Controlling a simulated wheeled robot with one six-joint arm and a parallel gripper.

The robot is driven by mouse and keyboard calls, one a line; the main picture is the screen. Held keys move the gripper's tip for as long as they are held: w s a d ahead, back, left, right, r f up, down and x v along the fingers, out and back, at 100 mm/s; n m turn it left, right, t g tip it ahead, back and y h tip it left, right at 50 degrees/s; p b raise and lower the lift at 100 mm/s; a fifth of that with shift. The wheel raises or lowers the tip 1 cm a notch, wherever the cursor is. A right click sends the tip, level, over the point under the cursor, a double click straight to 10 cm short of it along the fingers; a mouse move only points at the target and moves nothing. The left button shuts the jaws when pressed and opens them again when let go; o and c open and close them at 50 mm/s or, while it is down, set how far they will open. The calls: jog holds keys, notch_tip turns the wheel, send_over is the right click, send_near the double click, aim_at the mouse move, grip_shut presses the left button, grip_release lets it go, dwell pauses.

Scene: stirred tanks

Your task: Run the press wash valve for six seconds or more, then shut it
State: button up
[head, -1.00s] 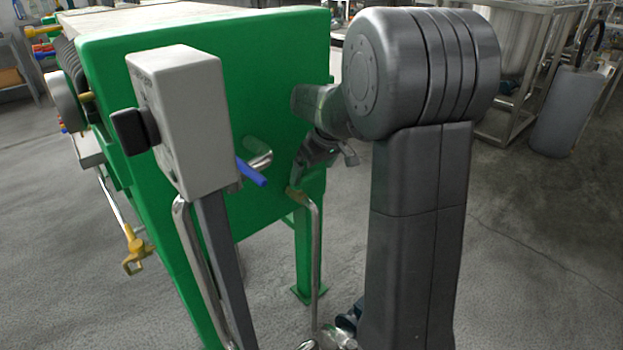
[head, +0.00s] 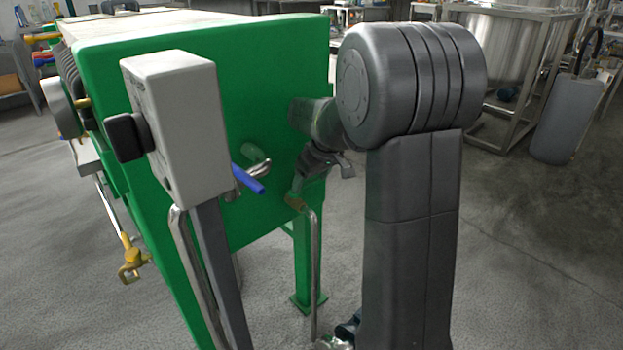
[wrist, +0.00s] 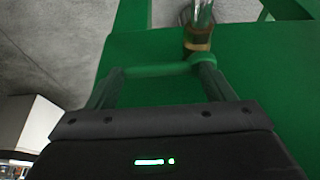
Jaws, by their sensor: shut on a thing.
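The green press (head: 270,90) fills the left and middle of the head view. A brass valve (head: 296,201) sits on top of a thin steel pipe (head: 315,260) close to the press's end face. In the wrist view, the brass valve (wrist: 198,40) has a green lever (wrist: 160,70) lying roughly across its pipe. My gripper (wrist: 160,75) is shut on this green lever, with one finger near each end of the visible bar. In the head view, my gripper (head: 303,178) is partly hidden by my own arm, just above the brass valve.
A grey switch box (head: 180,120) with a black knob stands on a post left of my gripper. A blue handle (head: 248,180) on a bent steel pipe sticks out between them. A yellow valve (head: 131,264) hangs lower left. Open floor (head: 540,250) lies right.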

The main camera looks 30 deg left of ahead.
jog(key=shift+s+d+r+m, duration=0.1)
jog(key=shift+m, duration=0.2)
jog(key=shift+s+d+m+t+p, duration=0.3)
jog(key=shift+m+t+p, duration=0.1)
jog(key=shift+m+p, duration=0.55)
jog(key=shift+s+d+m+t+h+p, duration=0.2)
jog(key=shift+m+p, duration=0.1)
jog(key=shift+m, duration=0.3)
jog(key=shift+s+d+m+t+h+p, duration=0.1)
jog(key=shift+d+m+t+h+p, duration=0.15)
jog(key=shift+m, duration=0.3)
jog(key=shift+s+d+m+t+h+b, duration=0.1)
jog(key=shift+s+m+t+h+b, duration=0.15)
jog(key=shift+m, duration=0.65)
jog(key=shift+s+d+m+t+h+b, duration=0.1)
jog(key=shift+s+m+t+h, duration=0.25)
jog(key=shift+m, duration=0.55)
jog(key=shift+s+d+m+t+h+b, duration=0.1)
jog(key=shift+s+m+h+b, duration=0.2)
jog(key=shift+m, duration=0.6)
jog(key=shift+s, duration=0.1)
jog(key=o, duration=1.4)
